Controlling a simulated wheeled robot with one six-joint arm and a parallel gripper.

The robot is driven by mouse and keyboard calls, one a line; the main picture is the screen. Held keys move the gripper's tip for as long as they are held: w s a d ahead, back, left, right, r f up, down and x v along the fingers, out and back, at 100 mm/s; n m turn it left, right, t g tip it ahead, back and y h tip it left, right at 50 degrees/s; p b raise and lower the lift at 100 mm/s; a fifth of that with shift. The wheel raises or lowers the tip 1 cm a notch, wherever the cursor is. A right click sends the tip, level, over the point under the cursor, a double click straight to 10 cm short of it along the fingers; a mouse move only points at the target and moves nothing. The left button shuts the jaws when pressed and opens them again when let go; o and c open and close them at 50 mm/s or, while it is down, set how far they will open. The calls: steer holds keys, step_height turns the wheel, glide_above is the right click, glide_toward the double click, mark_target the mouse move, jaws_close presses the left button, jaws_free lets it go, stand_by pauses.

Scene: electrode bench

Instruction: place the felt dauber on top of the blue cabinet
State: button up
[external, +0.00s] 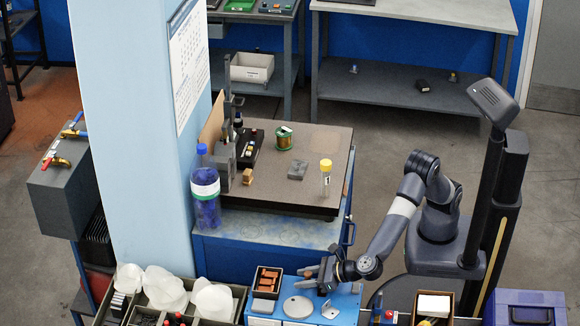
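The blue cabinet (268,262) stands in the middle of the external view, with a brown-grey work board on its top. My gripper (308,277) is low in front of it, over a small blue stand (345,302) at the bottom edge. I cannot pick out the felt dauber for certain. A clear vial with a yellow cap (326,167) stands upright on the board at the right. A small reddish-brown piece partly shows under my gripper.
The board also holds a green spool (284,138), a grey block (298,170) and a dark switch box (251,148). A blue bottle (205,190) stands at the cabinet's left. A tray with orange-brown blocks (267,280) is left of my gripper. The board's front middle is clear.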

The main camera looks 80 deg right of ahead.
steer(key=v, duration=1.1)
steer(key=shift+s+b, duration=0.25)
steer(key=shift+b, duration=0.15)
